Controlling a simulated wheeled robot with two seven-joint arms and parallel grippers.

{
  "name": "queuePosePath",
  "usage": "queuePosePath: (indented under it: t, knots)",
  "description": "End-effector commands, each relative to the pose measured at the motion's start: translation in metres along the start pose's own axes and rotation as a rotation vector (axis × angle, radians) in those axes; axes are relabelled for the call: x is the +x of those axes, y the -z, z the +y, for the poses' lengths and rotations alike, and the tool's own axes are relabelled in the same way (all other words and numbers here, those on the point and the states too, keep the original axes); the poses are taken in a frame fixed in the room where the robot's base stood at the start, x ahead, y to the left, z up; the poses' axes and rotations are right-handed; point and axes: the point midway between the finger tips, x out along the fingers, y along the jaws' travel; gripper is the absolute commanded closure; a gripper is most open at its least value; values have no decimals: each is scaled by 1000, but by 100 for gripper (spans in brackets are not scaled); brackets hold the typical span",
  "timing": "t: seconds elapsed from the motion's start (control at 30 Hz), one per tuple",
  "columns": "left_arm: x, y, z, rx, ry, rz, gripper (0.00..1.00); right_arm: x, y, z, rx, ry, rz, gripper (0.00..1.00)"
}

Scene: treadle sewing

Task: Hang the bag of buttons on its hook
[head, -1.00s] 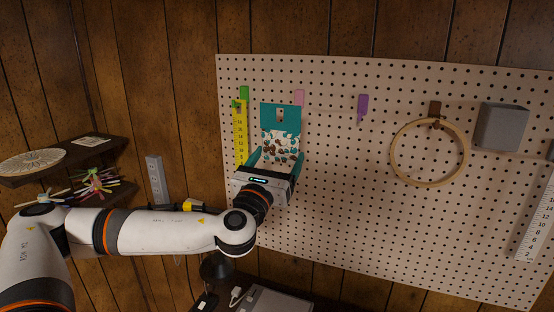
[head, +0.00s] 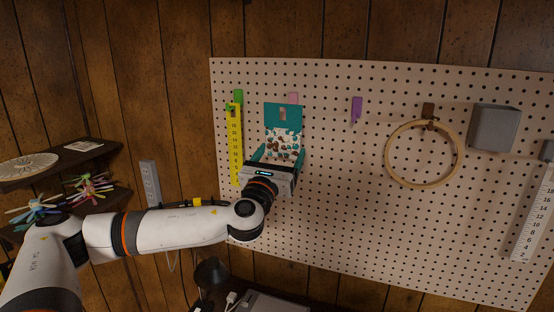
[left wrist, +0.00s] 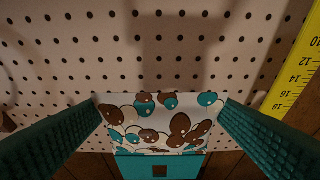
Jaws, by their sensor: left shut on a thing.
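My left gripper (head: 279,156) is shut on the bag of buttons (head: 284,139), holding it upright by its sides in front of the pegboard. The bag has a teal header with a slot and a printed front of brown, teal and white buttons. A pink hook (head: 293,97) shows just above the header; its lower part is hidden behind the bag. In the left wrist view the bag (left wrist: 163,126) sits between the two ribbed green fingers, with the pegboard behind it. I cannot tell the gap between bag and board. My right gripper is out of view.
A yellow tape (head: 234,140) hangs from a green hook (head: 238,96) close left. A purple hook (head: 357,106) is empty. A wooden hoop (head: 391,166) hangs from a brown hook (head: 428,110). A grey box (head: 494,127) and white ruler (head: 534,215) are farther right.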

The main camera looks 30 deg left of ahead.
Motion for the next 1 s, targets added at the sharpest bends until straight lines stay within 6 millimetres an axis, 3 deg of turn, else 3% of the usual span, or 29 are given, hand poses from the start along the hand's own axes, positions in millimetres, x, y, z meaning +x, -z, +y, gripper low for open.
queuePosePath:
  t: [0.6,1.0]
  knots:
    - [35,-12,1,-1,0,0,42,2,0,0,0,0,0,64]
    - [45,-14,1,-1,0,1,42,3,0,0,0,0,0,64]
